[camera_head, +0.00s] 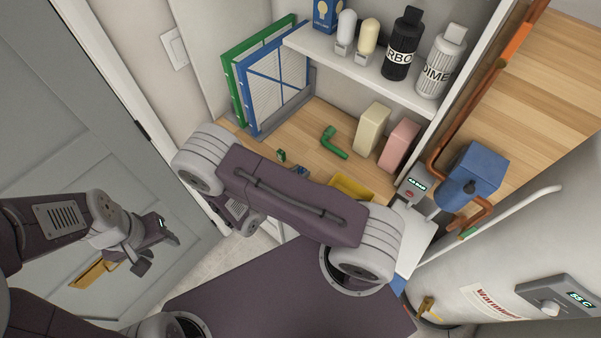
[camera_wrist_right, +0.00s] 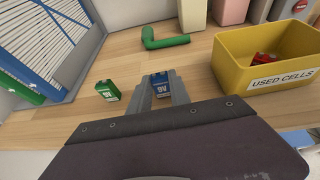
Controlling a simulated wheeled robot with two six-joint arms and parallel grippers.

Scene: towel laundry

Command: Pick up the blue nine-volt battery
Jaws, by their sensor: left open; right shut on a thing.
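The blue nine-volt battery (camera_wrist_right: 160,83) stands between the fingers of my right gripper (camera_wrist_right: 165,90) in the right wrist view. The gripper is shut on it, low over the wooden counter; I cannot tell whether the battery touches the wood. In the head view my right arm hides most of that gripper. A green nine-volt battery (camera_wrist_right: 108,91) lies on the wood just left of the fingers, and it also shows in the head view (camera_head: 281,155). My left gripper (camera_head: 157,251) is open and empty, at the left in front of the grey door.
A yellow "USED CELLS" bin (camera_wrist_right: 262,88) with red cells inside stands to the right. A green pipe elbow (camera_wrist_right: 165,40) lies behind. Framed filters (camera_head: 270,82) lean at the back left. Cream (camera_head: 371,130) and pink (camera_head: 399,144) boxes stand beneath the white shelf (camera_head: 345,62).

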